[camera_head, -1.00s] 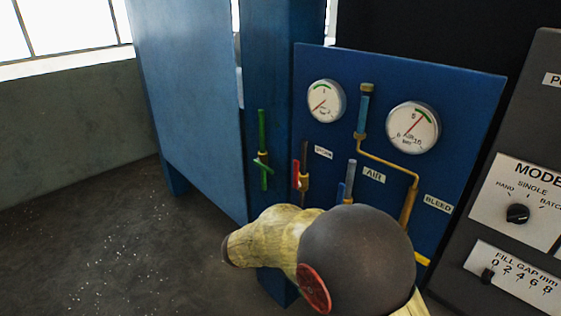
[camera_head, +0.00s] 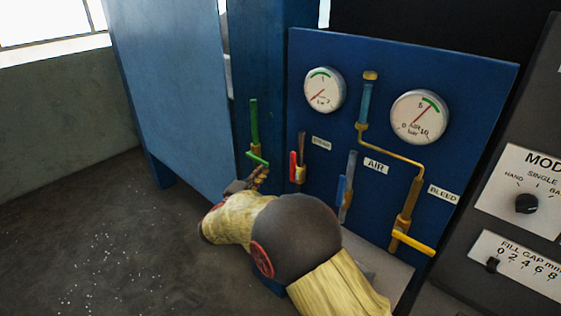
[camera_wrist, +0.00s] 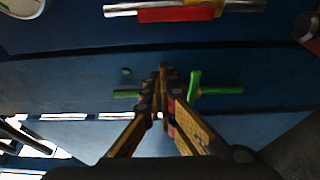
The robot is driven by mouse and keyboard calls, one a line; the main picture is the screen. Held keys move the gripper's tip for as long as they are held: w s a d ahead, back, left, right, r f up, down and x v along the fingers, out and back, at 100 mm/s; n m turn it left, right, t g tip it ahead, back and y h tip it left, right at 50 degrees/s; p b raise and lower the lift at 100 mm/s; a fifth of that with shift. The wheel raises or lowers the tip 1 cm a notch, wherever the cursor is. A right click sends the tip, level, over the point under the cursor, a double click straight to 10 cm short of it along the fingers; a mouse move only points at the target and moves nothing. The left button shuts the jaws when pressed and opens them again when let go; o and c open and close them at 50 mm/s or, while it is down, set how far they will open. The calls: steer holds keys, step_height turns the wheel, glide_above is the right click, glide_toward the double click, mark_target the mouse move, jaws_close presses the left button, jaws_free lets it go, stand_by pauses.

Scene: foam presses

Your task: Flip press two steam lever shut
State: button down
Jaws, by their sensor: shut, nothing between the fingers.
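The steam lever is the red lever (camera_head: 293,165) beside the small steam label (camera_head: 321,143) on the blue panel. It stands upright, in line with its pipe. In the wrist view the red lever (camera_wrist: 175,14) lies along its pipe at the top. My gripper (camera_head: 264,172) is shut and empty, left of and slightly below the red lever, apart from it. It is by the green lever (camera_head: 257,158) on the blue post. In the wrist view my fingertips (camera_wrist: 163,72) are over the green pipe, with the green lever (camera_wrist: 194,84) crosswise close to their right; contact is unclear.
Right of the steam lever are a blue lever (camera_head: 341,190) by the air label and a yellow bleed lever (camera_head: 413,243) sticking out sideways. Two gauges sit above. A dark control box (camera_head: 520,215) stands at right.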

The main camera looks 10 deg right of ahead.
mark_target(293, 167)
steer(key=w+d, duration=0.5)
steer(key=d, duration=0.3)
stand_by(0.5)
